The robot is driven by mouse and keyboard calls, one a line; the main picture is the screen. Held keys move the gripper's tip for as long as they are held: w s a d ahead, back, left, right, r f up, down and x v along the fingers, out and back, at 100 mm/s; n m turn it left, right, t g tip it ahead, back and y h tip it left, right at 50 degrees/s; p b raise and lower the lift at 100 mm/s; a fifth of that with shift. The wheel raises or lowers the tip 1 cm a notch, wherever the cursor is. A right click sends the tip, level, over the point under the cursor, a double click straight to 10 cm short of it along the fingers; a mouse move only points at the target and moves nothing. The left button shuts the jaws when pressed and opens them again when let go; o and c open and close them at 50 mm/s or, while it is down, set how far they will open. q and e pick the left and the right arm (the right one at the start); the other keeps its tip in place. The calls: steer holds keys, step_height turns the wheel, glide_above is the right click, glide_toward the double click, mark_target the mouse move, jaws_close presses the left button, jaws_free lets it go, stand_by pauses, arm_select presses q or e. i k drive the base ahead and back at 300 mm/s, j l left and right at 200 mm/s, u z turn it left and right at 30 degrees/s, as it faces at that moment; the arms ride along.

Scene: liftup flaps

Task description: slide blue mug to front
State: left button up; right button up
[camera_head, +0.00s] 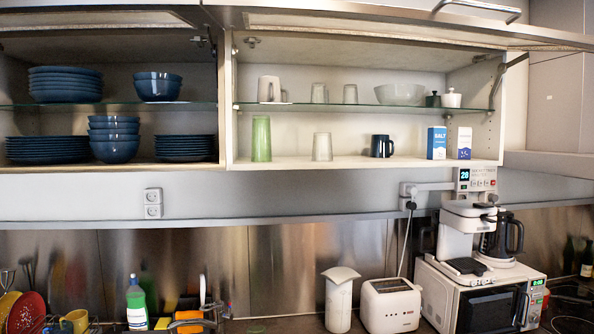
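A dark blue mug (381,146) stands upright on the lower shelf (285,163) of the right open wall cabinet. The mug appears set a little back from the shelf's front edge. Neither of my grippers shows in the head view.
The flap (400,30) is raised above the open cabinet. A green glass (261,139) stands further left on the same shelf. A glass shelf (345,106) with cups and a bowl lies above the mug. A coffee machine (455,235) stands on the microwave below right.

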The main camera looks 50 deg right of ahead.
mark_target(380, 144)
steer(key=z, duration=1.95)
steer(key=l+u, duration=0.15)
steer(key=u, duration=0.25)
steer(key=i+l+u, duration=0.1)
steer(key=u, duration=0.25)
steer(key=l+u, duration=0.25)
steer(key=u, duration=0.15)
steer(key=l+u, duration=0.25)
steer(key=l, duration=0.25)
steer(key=k+l+u, duration=0.25)
steer(key=l, duration=0.25)
steer(key=k+l, duration=0.1)
steer(key=l, duration=0.4)
steer(key=k+l, duration=0.1)
steer(key=l, duration=0.35)
steer(key=l+u, duration=0.1)
steer(key=l, duration=0.4)
steer(key=k, duration=0.05)
